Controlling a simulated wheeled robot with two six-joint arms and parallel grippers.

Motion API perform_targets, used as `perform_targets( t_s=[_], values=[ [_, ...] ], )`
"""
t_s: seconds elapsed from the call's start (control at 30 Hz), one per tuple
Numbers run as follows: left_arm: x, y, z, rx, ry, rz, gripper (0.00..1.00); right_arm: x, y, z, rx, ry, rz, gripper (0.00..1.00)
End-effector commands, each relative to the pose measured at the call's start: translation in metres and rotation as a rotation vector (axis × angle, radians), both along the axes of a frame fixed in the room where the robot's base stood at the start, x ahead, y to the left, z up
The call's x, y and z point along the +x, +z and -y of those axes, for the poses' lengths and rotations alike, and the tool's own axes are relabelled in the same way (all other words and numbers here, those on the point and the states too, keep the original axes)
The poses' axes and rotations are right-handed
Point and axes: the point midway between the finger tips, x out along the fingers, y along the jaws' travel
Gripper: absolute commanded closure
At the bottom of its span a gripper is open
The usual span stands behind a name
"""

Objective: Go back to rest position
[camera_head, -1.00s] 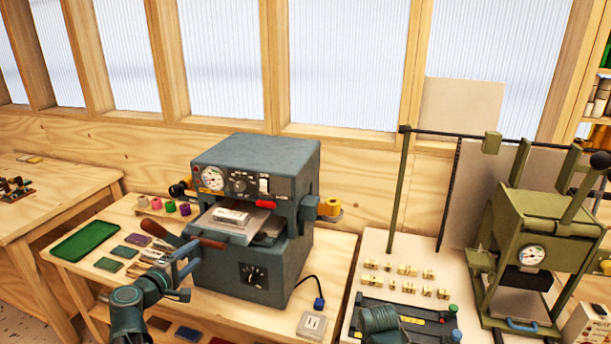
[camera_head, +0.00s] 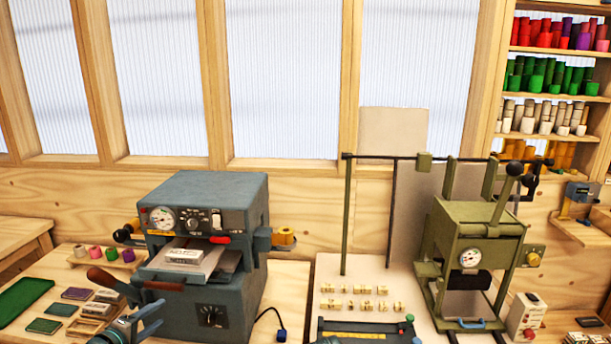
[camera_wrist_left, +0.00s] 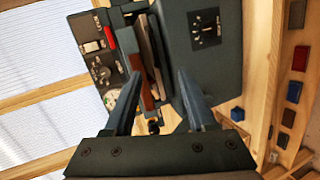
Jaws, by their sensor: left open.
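My left gripper (camera_head: 150,318) is at the lower left of the head view, in front of the blue-grey press machine (camera_head: 205,255). In the left wrist view its two fingers (camera_wrist_left: 157,108) stand apart with nothing held between them. The press (camera_wrist_left: 215,50) fills the space beyond the fingers, and its brown-handled lever (camera_wrist_left: 146,95) shows between them. A pale block (camera_head: 184,257) sits on the press's tray. My right gripper cannot be made out in the head view.
An olive press (camera_head: 475,250) stands at the right, with several small brass pieces (camera_head: 350,304) beside it. A shelf of coloured foil rolls (camera_head: 550,75) is at the upper right. A green tray (camera_head: 22,298) and several colour plates lie at the left.

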Motion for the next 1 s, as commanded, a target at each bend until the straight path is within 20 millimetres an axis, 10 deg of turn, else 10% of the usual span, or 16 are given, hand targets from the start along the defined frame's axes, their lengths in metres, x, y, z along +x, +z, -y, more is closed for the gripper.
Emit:
perform_targets(
  t_s=[0.33,0.6,1.0],
  values=[
    [-0.003,-0.056,0.135,0.242,-0.394,-0.209,0.44,0.0,0.0,0.0,0.0,0.0,0.0,0.26],
    [-0.063,-0.12,0.256,0.621,-0.876,-0.472,0.44,0.0,0.0,0.0,0.0,0.0,0.0,0.26],
    [-0.146,-0.15,0.309,1.154,-1.291,-0.762,0.44,0.0,0.0,0.0,0.0,0.0,0.0,0.26]
  ],
)
